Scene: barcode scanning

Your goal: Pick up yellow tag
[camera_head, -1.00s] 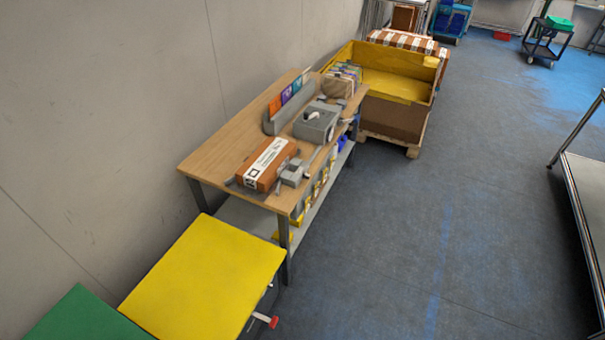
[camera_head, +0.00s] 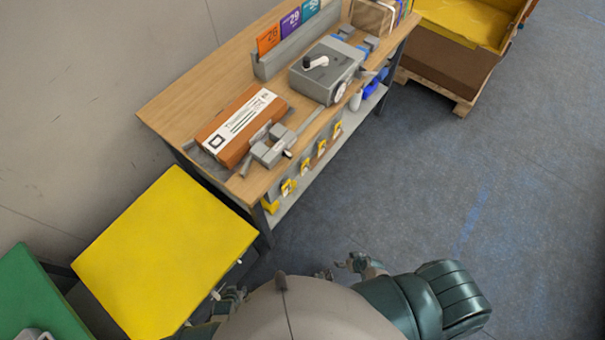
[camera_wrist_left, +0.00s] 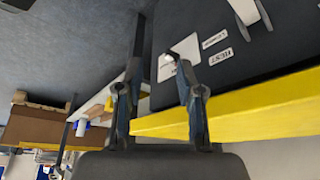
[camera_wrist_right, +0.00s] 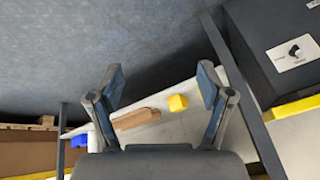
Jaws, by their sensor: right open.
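Several small yellow tags (camera_head: 288,187) show along the lower front side of the wooden workbench; which one the task means I cannot tell. In the right wrist view a small yellow block-like thing (camera_wrist_right: 178,103) lies on a pale shelf, seen between the fingers; I cannot tell whether it is a tag. My right gripper (camera_wrist_right: 160,82) is open and empty. It shows in the head view (camera_head: 362,266), in front of the bench and apart from the tags. My left gripper (camera_wrist_left: 155,85) is open and empty beside the yellow-topped cabinet, partly hidden in the head view (camera_head: 230,294).
The workbench (camera_head: 180,100) carries an orange-brown box (camera_head: 240,125), a grey device (camera_head: 326,72) and numbered cards (camera_head: 290,25). The yellow-topped cabinet (camera_head: 165,250) stands close at left. A yellow-lined crate (camera_head: 450,60) stands at the back. The floor at right is clear.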

